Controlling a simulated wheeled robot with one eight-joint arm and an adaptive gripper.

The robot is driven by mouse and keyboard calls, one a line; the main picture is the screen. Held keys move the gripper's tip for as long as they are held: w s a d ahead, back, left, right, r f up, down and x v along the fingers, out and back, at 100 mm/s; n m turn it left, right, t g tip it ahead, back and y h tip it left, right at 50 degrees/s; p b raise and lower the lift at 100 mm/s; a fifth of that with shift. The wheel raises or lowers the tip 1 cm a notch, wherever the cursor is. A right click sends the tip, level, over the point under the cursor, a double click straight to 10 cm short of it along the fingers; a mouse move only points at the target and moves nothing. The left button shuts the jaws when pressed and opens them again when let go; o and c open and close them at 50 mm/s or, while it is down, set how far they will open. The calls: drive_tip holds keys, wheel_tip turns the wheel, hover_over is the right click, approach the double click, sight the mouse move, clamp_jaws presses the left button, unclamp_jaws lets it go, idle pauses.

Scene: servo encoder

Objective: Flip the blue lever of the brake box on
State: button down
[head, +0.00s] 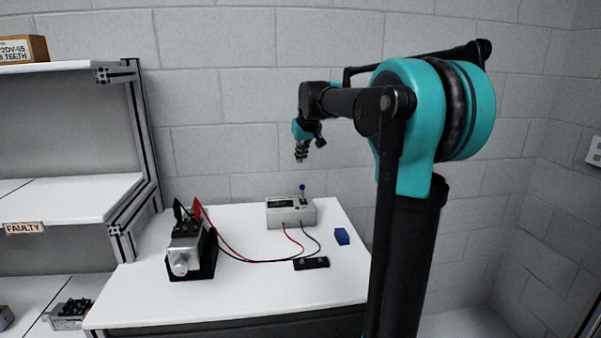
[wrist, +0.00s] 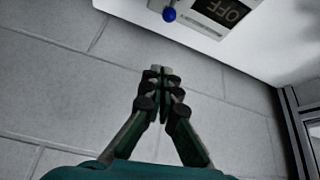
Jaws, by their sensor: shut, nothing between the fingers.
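The brake box (head: 291,213) is a light grey box at the back of the white table. Its blue lever (head: 302,187) is a blue ball on a short stem, standing up from the top at the right. In the wrist view the blue ball (wrist: 169,14) shows at the top edge, beside the box's dark display (wrist: 222,10), which reads OFF. My gripper (head: 301,158) is in the air above the box and level with the wall behind, apart from the lever. In the wrist view my gripper (wrist: 160,72) has its fingers together with nothing between them.
A motor in a black holder (head: 190,252) stands on the table's left, with red and black leads joining it to the box. A small black part (head: 311,263) and a blue block (head: 342,236) lie at the right. A shelf (head: 70,200) stands left; the brick wall is close behind.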

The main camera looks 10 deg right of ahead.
hover_over(300, 197)
drive_tip(key=w, duration=0.3)
wheel_tip(300, 197, down, 8)
drive_tip(key=shift+s+a+f, duration=0.1)
drive_tip(key=shift+s+f, duration=0.1)
drive_tip(key=shift+s, duration=0.35)
drive_tip(key=shift+s+f, duration=0.15)
drive_tip(key=shift+s, duration=0.35)
drive_tip(key=shift+s+f, duration=0.15)
drive_tip(key=shift+s, duration=0.15)
drive_tip(key=shift+s+d, duration=0.2)
drive_tip(key=shift+s, duration=0.4)
